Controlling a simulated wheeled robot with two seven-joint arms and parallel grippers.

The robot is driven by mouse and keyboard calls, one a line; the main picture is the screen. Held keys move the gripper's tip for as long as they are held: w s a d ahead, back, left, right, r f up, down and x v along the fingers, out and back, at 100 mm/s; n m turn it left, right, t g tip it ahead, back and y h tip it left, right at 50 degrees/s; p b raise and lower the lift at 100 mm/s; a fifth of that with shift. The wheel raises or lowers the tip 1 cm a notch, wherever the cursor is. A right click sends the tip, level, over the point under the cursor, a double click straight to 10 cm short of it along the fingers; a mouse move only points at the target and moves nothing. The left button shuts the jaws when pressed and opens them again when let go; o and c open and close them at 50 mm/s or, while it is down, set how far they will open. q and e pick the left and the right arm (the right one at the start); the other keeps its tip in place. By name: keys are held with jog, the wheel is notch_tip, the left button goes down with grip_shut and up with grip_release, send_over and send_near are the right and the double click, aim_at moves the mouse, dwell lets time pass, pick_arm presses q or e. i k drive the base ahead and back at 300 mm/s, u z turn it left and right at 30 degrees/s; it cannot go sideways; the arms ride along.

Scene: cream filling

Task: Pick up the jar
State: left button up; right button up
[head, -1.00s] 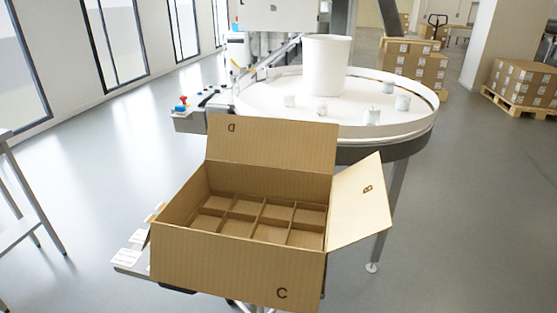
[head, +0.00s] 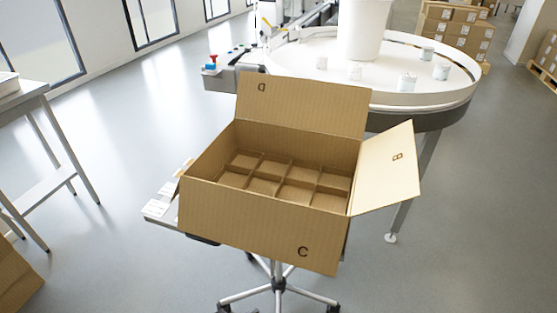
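An open cardboard box (head: 265,226) with empty divided compartments is in front. Neither of my grippers shows in the view.
The box rests on a wheeled stand (head: 279,284). A metal table (head: 22,98) stands at the left, with a carton (head: 15,278) at lower left. Stacked cartons (head: 458,28) are behind the round table. The grey floor between is clear.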

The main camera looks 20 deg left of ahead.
aim_at(355, 70)
jog(key=z, duration=1.6)
jog(key=i, duration=2.7)
jog(key=u, duration=0.85)
